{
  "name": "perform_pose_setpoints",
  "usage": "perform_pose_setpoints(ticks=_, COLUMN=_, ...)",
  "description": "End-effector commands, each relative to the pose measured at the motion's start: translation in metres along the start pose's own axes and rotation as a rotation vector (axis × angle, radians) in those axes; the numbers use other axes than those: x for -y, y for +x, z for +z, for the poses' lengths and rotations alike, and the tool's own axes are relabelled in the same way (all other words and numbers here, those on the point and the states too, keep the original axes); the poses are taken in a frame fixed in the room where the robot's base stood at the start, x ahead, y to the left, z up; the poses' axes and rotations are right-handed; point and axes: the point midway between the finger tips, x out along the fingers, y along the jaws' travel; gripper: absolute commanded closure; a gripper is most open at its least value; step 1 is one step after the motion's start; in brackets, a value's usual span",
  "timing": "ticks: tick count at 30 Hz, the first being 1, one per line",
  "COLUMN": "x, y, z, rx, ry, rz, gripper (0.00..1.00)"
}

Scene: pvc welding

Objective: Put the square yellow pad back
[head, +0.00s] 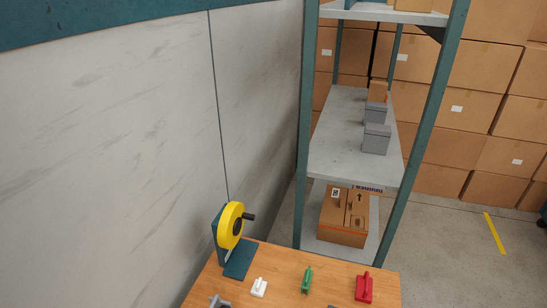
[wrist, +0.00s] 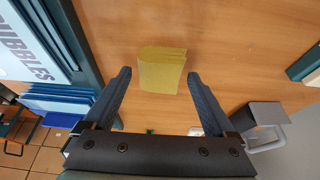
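The square yellow pad (wrist: 162,70) lies on the wooden table in the wrist view, in the upper middle of the picture. It looks like a thick yellow block with a rounded top left corner. My gripper (wrist: 159,73) is open, with one dark finger to each side of the pad. Gaps of bare wood show between the pad and both fingers, so nothing is held. The pad and my gripper are not in the head view.
The wooden table (head: 265,266) bears a yellow wheel with a crank (head: 230,226), a white tool (head: 259,287), a green tool (head: 307,280) and a red tool (head: 364,287). A shelf rack (head: 346,155) stands behind. In the wrist view, a grey-handled thing (wrist: 262,117) is at right.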

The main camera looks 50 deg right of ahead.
Motion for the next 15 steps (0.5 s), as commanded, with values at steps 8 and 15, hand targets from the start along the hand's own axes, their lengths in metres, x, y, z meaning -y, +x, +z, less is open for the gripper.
perform_pose_setpoints(ticks=8, x=0.0, y=0.0, z=0.0, rx=0.0, ry=0.0, rz=0.0, gripper=0.02)
perform_pose_setpoints(ticks=15, x=0.0, y=-0.013, z=-0.002, rx=-0.001, ry=-0.001, rz=-0.001, gripper=0.02)
